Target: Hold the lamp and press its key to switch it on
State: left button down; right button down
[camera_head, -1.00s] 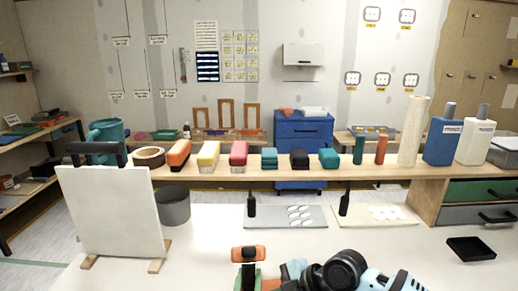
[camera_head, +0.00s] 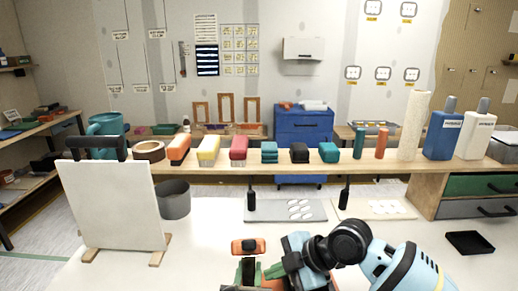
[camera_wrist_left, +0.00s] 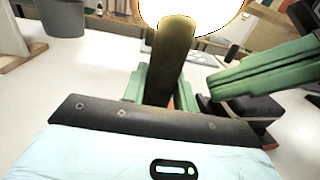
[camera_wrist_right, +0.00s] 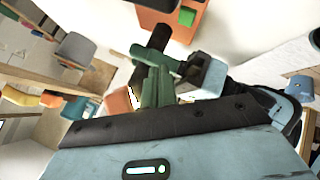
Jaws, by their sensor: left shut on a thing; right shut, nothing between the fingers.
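The lamp (camera_head: 249,246) is upright at the front of the table, with an orange head, dark front strip and dark handle. In the left wrist view its black handle (camera_wrist_left: 165,75) rises between my fingers into a glaring white, orange-rimmed head (camera_wrist_left: 205,12); yellow light falls on the handle top. My left gripper (camera_head: 249,270) is shut on the handle. My right gripper (camera_head: 270,272), green fingers shut and empty, points at the handle from the right. It also shows in the left wrist view (camera_wrist_left: 212,88). Its tips are close; contact is unclear. The key is hidden.
A white board (camera_head: 115,205) on wooden feet stands at left, with a grey bin (camera_head: 174,200) beside it. A wooden shelf (camera_head: 340,168) behind holds several blocks and bottles. A black tray (camera_head: 469,243) lies at right.

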pick_arm(q)
jog(key=shift+f, duration=0.35)
jog(key=c, duration=1.3)
grip_release()
jog(key=shift+o, duration=1.3)
jog(key=shift+r, duration=0.2)
jog(key=shift+s, duration=0.1)
jog(key=s, duration=1.1)
jog(key=shift+s+a, duration=0.4)
jog(key=shift+s, duration=0.1)
